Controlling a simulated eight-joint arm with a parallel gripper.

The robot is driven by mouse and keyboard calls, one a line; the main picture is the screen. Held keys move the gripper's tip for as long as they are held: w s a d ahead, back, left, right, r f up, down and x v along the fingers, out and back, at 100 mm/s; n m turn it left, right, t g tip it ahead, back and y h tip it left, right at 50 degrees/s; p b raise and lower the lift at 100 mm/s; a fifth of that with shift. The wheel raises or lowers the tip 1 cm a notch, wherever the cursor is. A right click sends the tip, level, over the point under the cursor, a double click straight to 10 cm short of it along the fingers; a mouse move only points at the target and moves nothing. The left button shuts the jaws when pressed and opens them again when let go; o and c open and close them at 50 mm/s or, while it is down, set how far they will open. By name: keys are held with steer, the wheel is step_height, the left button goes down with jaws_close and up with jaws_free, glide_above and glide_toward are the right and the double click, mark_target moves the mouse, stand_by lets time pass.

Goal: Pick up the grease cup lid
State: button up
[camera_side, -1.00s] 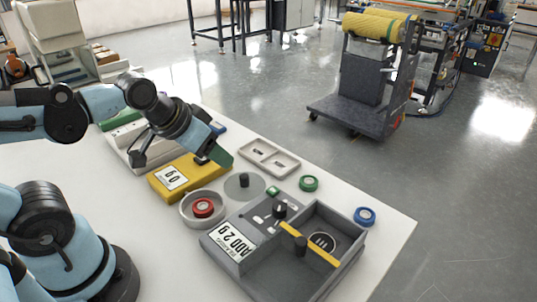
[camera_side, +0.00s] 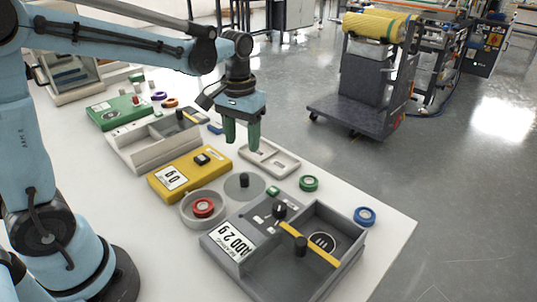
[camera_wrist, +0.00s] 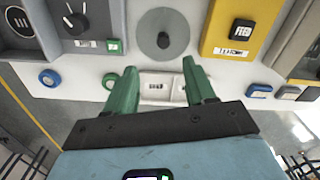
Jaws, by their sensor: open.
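The grease cup lid (camera_side: 258,187) looks like a flat grey disc with a dark upright knob in its middle, lying on the white table. It also shows in the wrist view (camera_wrist: 150,22), ahead of my fingers. The grey round cup (camera_side: 187,214), with a red ring inside, stands uncovered at the disc's lower left. My gripper (camera_side: 242,138) hangs with its green fingers pointing down, above the table on the far side of the disc. In the wrist view my gripper (camera_wrist: 159,70) is open, with nothing between the fingers.
A pale two-slot tray (camera_side: 286,168) lies beneath and beside the fingers. A yellow box (camera_side: 166,196) stands left of the disc and a dark grey walled box (camera_side: 337,277) in front. Green (camera_side: 309,184) and blue (camera_side: 365,216) rings lie at right.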

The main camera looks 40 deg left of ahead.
glide_above(244, 176)
steer(key=f, duration=0.6)
steer(key=shift+s+d+f, duration=0.1)
steer(key=shift+d+f, duration=0.05)
steer(key=shift+d, duration=0.1)
steer(key=f, duration=0.4)
steer(key=shift+w+a, duration=0.2)
steer(key=shift+a, duration=0.1)
steer(key=shift+f, duration=0.65)
jaws_close()
